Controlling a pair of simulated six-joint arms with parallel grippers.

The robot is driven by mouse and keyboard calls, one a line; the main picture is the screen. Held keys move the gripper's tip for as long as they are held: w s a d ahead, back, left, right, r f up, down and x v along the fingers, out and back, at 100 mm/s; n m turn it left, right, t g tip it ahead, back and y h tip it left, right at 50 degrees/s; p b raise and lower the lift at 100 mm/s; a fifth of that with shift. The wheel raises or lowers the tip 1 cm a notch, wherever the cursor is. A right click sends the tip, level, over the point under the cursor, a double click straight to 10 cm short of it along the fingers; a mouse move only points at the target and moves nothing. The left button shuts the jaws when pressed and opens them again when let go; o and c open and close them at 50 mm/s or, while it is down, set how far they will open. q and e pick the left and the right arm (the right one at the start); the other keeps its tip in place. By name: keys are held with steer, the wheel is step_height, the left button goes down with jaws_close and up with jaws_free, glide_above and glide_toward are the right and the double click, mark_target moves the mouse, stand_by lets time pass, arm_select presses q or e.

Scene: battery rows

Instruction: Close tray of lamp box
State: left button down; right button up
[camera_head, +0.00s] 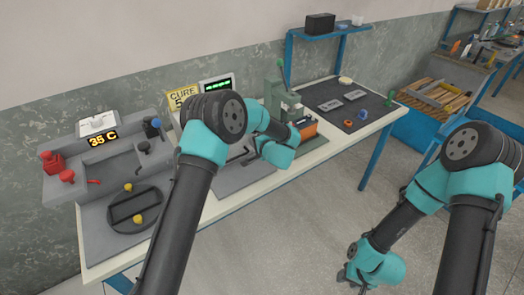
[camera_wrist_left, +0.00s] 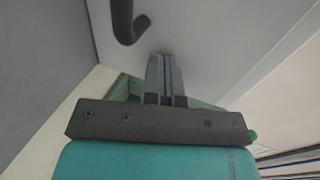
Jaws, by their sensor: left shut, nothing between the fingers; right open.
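What looks like the lamp box, with a green-lit display (camera_head: 217,85) and a yellow CURE sign (camera_head: 183,98), stands at the back middle of the bench in the head view, mostly hidden behind my left arm. In the left wrist view a dark curved handle (camera_wrist_left: 130,22) stands out from a light grey panel (camera_wrist_left: 205,35), perhaps the tray. My left gripper (camera_wrist_left: 164,60) is shut and empty just below that handle; I cannot tell whether it touches the panel. How far the tray is out is hidden. My right gripper (camera_head: 346,277) is open, low over the floor, away from the bench.
A grey station with a 35 C display (camera_head: 103,139), red knobs and a dark round plate (camera_head: 136,209) is at the left. A green press (camera_head: 284,101) and an orange block (camera_head: 307,129) stand right of my left wrist. A dark mat (camera_head: 345,103) with small parts lies further right.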

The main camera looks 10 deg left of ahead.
arm_select(q)
steer(key=shift+w+a+r, duration=0.1)
steer(key=shift+w+a, duration=0.7)
steer(key=shift+s+d, duration=0.45)
steer(key=v, duration=1.3)
steer(key=shift+s+f, duration=0.15)
steer(key=shift+f, duration=0.25)
steer(key=shift+d, duration=0.15)
